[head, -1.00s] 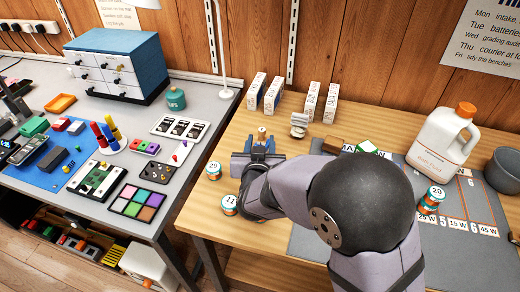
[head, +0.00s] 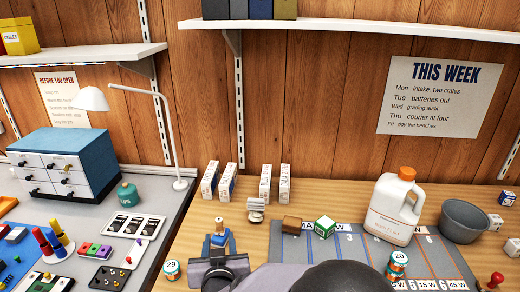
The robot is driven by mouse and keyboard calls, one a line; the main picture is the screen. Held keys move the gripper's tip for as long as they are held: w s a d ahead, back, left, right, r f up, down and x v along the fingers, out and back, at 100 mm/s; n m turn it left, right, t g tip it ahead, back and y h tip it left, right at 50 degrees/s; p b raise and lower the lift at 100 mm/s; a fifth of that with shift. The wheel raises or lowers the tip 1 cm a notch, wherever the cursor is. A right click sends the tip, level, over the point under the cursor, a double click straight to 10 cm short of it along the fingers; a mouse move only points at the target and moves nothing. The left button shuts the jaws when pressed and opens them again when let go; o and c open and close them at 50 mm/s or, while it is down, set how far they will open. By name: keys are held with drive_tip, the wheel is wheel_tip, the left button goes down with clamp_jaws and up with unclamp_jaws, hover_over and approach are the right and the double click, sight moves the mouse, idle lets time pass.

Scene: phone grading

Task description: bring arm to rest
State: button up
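My gripper (head: 219,241) is at the bottom of the head view, low over the wooden bench, pointing away toward the wall. Its blue fingertips show beyond the dark gripper body. The gap between the fingers is too small to judge. My arm runs in from the bottom edge and hides part of the bench front.
A numbered jar (head: 172,270) stands left of my gripper. White boxes (head: 228,181) stand behind it, beside a small metallic stand (head: 256,210).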

drive_tip(key=s+d+r+m+g+h+p, duration=0.1)
drive_tip(key=s+d+g+p, duration=0.5)
drive_tip(key=s+d, duration=0.4)
drive_tip(key=s+d+r+m+g+h+p, duration=0.1)
drive_tip(key=s+d+g+p, duration=0.6)
drive_tip(key=d, duration=1.3)
drive_tip(key=s+r+g+h, duration=0.1)
drive_tip(key=s, duration=0.2)
drive_tip(key=shift+s+d+m, duration=0.15)
drive_tip(key=shift+m, duration=0.15)
drive_tip(key=shift+r, duration=0.1)
